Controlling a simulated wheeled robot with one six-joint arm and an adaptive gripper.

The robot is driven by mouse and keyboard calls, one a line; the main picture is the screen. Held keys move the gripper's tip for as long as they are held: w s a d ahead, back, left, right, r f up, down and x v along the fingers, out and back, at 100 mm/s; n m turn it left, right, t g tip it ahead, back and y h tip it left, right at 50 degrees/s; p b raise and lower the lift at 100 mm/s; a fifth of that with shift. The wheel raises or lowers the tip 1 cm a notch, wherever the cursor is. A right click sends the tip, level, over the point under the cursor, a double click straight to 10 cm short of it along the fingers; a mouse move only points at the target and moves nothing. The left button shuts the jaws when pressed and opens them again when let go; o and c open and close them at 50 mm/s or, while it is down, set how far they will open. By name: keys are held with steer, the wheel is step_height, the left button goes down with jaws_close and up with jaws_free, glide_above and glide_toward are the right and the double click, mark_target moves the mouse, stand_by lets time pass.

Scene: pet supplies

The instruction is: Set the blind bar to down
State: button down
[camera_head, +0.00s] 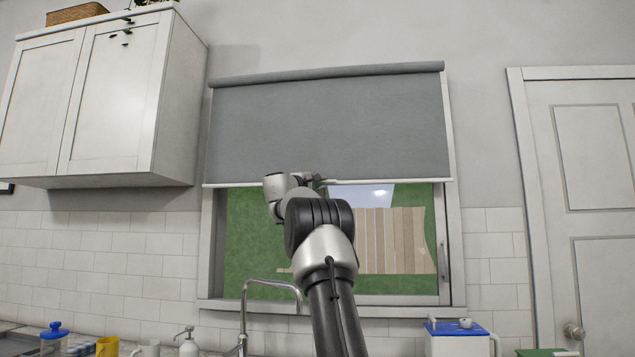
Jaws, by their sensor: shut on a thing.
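A grey roller blind (330,125) hangs over the upper part of the window. Its white blind bar (400,181) runs level across the window, a little above the middle of the opening. My gripper (318,180) is up at the bar, left of the bar's right half, and is shut on the blind bar. My wrist and arm hide much of the fingers and part of the bar. Below the bar, the window pane (250,240) is uncovered.
A faucet (245,310) stands left of my arm below the sill (230,305). A white wall cabinet (105,100) is at the upper left. A white door (590,200) is at the right. A blue-lidded box (455,335), a soap bottle (187,342) and a yellow mug (107,346) stand along the bottom.

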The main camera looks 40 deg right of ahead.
step_height(320, 180, down, 20)
steer(key=shift+r, duration=0.15)
steer(key=c, duration=1.5)
jaws_free()
steer(key=shift+w+d, duration=0.1)
steer(key=shift+d, duration=0.1)
steer(key=shift+a, duration=0.1)
steer(key=v, duration=1.2)
